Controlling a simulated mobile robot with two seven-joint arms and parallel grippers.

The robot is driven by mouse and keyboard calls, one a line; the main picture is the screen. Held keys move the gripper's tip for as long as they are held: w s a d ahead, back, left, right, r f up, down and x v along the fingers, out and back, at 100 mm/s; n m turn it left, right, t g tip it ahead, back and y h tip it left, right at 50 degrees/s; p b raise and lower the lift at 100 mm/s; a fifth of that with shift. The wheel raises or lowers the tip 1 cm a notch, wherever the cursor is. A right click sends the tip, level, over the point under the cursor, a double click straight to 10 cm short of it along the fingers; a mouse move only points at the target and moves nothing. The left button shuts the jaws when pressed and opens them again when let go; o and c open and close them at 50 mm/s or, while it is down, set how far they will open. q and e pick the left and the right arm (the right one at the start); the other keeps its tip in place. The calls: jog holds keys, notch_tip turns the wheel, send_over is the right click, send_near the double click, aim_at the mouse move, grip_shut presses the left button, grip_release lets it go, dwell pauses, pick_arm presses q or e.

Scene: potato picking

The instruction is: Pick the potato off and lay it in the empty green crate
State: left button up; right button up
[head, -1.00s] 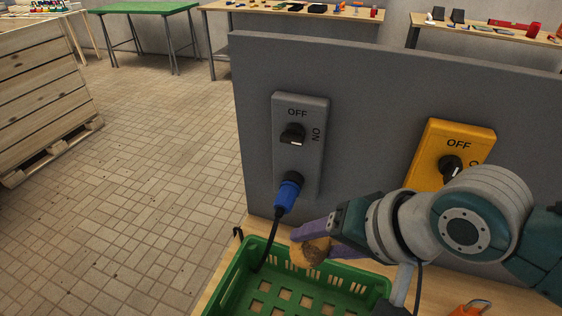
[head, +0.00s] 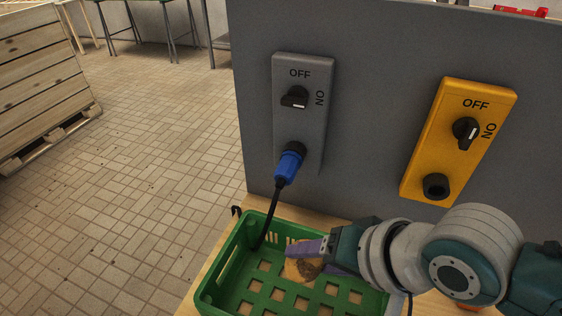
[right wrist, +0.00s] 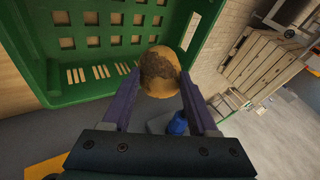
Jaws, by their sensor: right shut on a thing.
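The potato (head: 303,268) is tan with a dark brown patch. My right gripper (head: 306,262) is shut on it, with purple fingers on either side. In the head view the potato is over the inside of the green crate (head: 207,279). The right wrist view shows the potato (right wrist: 159,71) between the fingertips, in front of the crate's slotted floor and wall (right wrist: 30,50). The crate looks empty apart from a cable hanging in at its left. I cannot tell whether the potato touches the crate floor. My left gripper is not in view.
A grey panel (head: 370,60) stands behind the crate, with a grey switch box (head: 302,75) and a yellow switch box (head: 458,135). A blue plug (head: 289,163) with a black cable hangs above the crate's back left. A wooden crate stack (head: 40,85) stands far left.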

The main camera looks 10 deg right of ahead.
jog(key=o, duration=1.5)
jog(key=shift+r, duration=0.1)
jog(key=p+v, duration=0.2)
jog(key=v, duration=0.7)
jog(key=shift+s+r+p, duration=0.25)
jog(key=shift+r+p, duration=0.1)
jog(key=shift+p, duration=0.05)
jog(key=shift+d, duration=0.1)
